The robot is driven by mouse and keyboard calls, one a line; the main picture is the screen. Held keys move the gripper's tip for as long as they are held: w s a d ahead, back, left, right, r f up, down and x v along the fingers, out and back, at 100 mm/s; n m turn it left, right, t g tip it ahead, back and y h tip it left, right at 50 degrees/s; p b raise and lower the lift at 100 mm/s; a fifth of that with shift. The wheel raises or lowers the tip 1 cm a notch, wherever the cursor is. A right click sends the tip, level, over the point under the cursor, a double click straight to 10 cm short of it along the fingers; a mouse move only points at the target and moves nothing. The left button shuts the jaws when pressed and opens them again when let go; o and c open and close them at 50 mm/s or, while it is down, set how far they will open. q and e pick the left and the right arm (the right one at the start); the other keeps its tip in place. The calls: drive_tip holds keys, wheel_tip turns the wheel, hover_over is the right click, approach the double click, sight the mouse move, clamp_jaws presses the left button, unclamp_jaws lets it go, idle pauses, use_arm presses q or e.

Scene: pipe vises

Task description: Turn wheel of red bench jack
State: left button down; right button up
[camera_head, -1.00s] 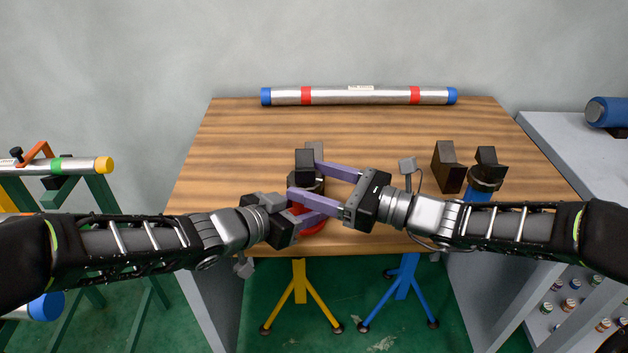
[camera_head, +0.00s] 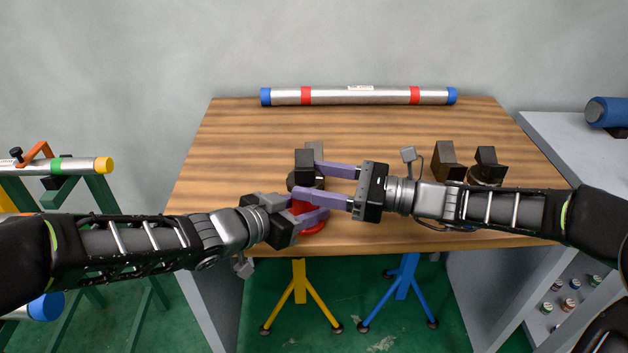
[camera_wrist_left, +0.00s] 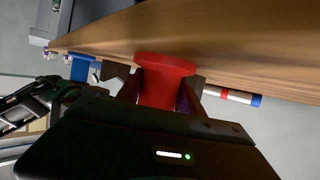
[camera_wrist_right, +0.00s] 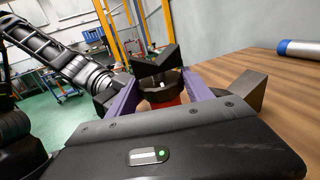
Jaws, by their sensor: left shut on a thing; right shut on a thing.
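The red bench jack (camera_head: 313,228) stands upright near the front edge of the table. It has a red base and body and a black V-shaped head (camera_head: 304,160). In the right wrist view, a dark round wheel (camera_wrist_right: 160,84) shows under the head, with red body below it. My left gripper (camera_head: 308,209) is shut on the jack's red body (camera_wrist_left: 160,88), low down. My right gripper (camera_head: 307,181) comes in from the right, higher, with its purple fingers either side of the dark wheel, shut on it. The fingers partly hide the wheel in the head view.
A second jack with a black head (camera_head: 487,158) and a black block (camera_head: 446,160) stand at the table's right, close to my right arm. A silver pipe (camera_head: 360,96) lies along the back.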

drive_tip(key=shift+w+n+g+y, duration=0.15)
drive_tip(key=shift+n+g+y, duration=0.15)
drive_tip(key=shift+n+g, duration=1.35)
drive_tip(key=shift+m+g, duration=0.35)
drive_tip(key=o, duration=1.1)
drive_tip(key=shift+r, duration=0.1)
wheel_tip(320, 180, up, 10)
